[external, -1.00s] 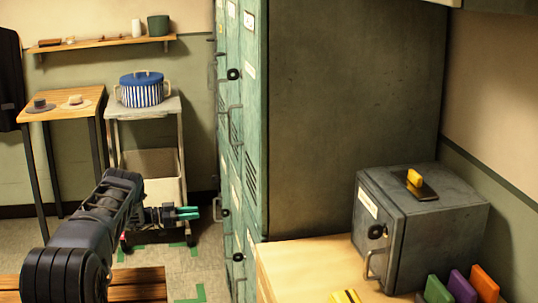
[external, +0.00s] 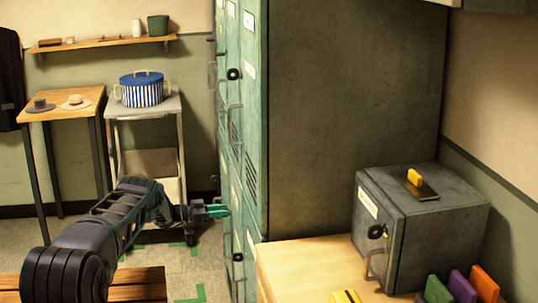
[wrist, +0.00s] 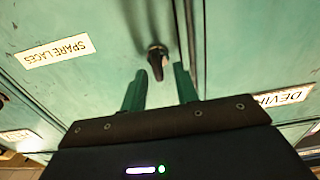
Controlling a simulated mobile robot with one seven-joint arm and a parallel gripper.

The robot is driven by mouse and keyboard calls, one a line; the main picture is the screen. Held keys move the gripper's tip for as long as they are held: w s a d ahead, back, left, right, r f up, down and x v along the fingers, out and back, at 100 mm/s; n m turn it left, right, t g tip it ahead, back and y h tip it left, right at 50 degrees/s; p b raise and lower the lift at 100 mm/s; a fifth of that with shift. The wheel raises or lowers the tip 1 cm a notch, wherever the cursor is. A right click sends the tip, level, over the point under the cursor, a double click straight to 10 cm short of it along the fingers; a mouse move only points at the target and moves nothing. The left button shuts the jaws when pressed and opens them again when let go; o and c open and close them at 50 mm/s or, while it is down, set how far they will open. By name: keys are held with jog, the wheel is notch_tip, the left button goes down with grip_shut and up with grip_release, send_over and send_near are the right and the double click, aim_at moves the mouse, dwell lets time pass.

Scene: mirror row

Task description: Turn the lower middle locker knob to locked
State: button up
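The green lockers (external: 251,120) stand in the middle of the external view, their doors seen at a steep angle. My gripper (external: 218,210) is at the lower doors and hides a knob there. In the wrist view a dark knob (wrist: 156,62) sticks out from a green door just beyond my gripper (wrist: 160,82). The two teal fingers are apart, and the knob lies roughly between their tips in the picture. I cannot tell whether they touch it. A door label reading SPARE LACES (wrist: 54,50) is left of the knob.
Another knob (external: 238,257) is on a nearer lower door, and one (external: 233,74) is on an upper door. A wooden counter (external: 300,262) with a grey metal box (external: 440,240) stands at right. A cart (external: 150,112) with a striped pot is behind my arm.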

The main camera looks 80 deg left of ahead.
grip_shut()
jog(key=shift+n, duration=0.6)
grip_release()
